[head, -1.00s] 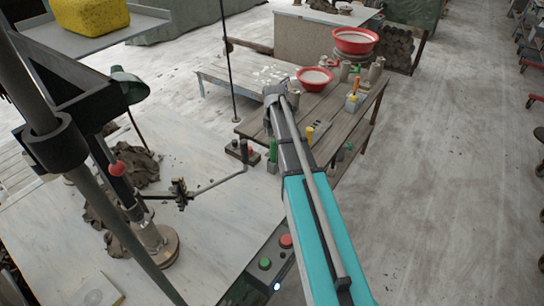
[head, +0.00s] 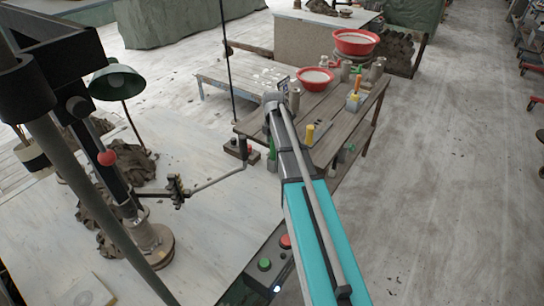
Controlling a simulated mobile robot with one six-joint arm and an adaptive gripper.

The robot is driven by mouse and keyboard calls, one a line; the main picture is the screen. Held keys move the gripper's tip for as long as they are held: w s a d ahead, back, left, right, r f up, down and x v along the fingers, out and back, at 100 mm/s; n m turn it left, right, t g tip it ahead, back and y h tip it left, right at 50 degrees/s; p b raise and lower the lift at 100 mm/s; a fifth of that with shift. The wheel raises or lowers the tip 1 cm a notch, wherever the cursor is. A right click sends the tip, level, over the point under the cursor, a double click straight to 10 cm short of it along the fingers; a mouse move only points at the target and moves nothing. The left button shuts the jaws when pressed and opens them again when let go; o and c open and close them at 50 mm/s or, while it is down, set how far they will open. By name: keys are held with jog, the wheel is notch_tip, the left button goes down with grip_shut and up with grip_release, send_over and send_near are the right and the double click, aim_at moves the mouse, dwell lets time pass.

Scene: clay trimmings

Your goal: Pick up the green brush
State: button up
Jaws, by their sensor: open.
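Several green upright pieces stand on the wooden table; they are too small for me to tell for sure which is the brush. One slim green piece (head: 272,152) is at the table's near left edge, left of my arm. My gripper (head: 283,86) is at the far end of my teal arm, over the table's left part near the red bowl. It is open. Its fingers are mostly hidden behind the wrist, and I see nothing held.
The wooden table (head: 327,104) carries a red bowl (head: 315,79), a yellow-topped piece (head: 310,133) and grey pots (head: 376,72). A larger red bowl (head: 355,42) is behind. A pale board (head: 200,225) with clay clumps lies front left. Open floor (head: 450,180) is at right.

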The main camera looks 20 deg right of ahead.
dwell(0.6)
grip_shut()
